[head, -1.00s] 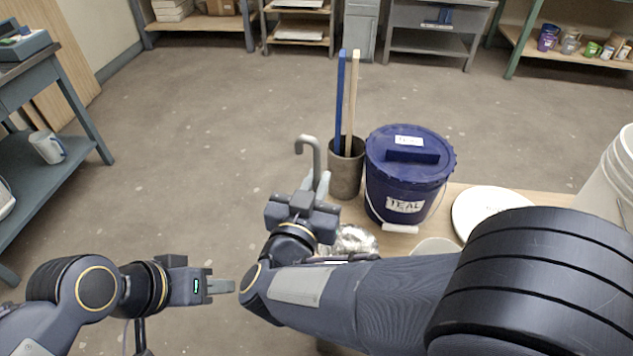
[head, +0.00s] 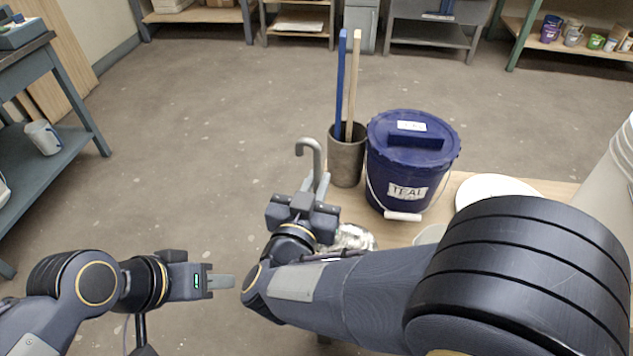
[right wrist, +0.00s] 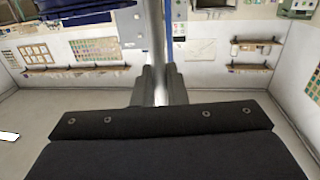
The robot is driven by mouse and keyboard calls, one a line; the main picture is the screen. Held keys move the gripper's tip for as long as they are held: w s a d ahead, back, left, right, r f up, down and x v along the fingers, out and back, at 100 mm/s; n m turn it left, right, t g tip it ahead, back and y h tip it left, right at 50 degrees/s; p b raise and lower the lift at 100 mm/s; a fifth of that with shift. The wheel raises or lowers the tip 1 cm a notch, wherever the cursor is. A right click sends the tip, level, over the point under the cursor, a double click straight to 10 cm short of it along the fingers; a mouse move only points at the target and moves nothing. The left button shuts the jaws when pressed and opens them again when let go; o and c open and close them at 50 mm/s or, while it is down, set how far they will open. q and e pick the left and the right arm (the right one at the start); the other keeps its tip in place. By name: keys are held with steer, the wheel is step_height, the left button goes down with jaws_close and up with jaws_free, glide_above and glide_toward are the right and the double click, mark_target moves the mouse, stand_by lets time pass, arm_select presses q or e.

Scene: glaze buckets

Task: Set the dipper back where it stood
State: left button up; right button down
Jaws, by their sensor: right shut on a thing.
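The dipper (head: 317,160) shows as a grey handle with a hooked top. My right gripper (head: 318,184) is shut on it and holds it roughly upright, left of the grey pot. In the right wrist view the handle (right wrist: 154,45) runs up between the two fingers (right wrist: 159,88). The dipper's lower end is hidden behind my right gripper and arm. My left gripper (head: 221,282) is apart from everything, over the floor left of my right arm. Its fingers are seen edge-on, so its opening does not show.
The grey pot (head: 345,160) holds a blue stick and a wooden stick. A lidded blue bucket (head: 395,170) labelled TEAL stands beside it on the wooden table. Right of it are a white round lid (head: 490,188) and a white bucket (head: 610,175). My right arm covers the table's front.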

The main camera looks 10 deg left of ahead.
steer(key=shift+f+b, duration=0.3)
steer(key=shift+f, duration=0.2)
steer(key=c, duration=1.4)
jaws_free()
steer(key=shift+o, duration=0.4)
steer(key=o, duration=0.7)
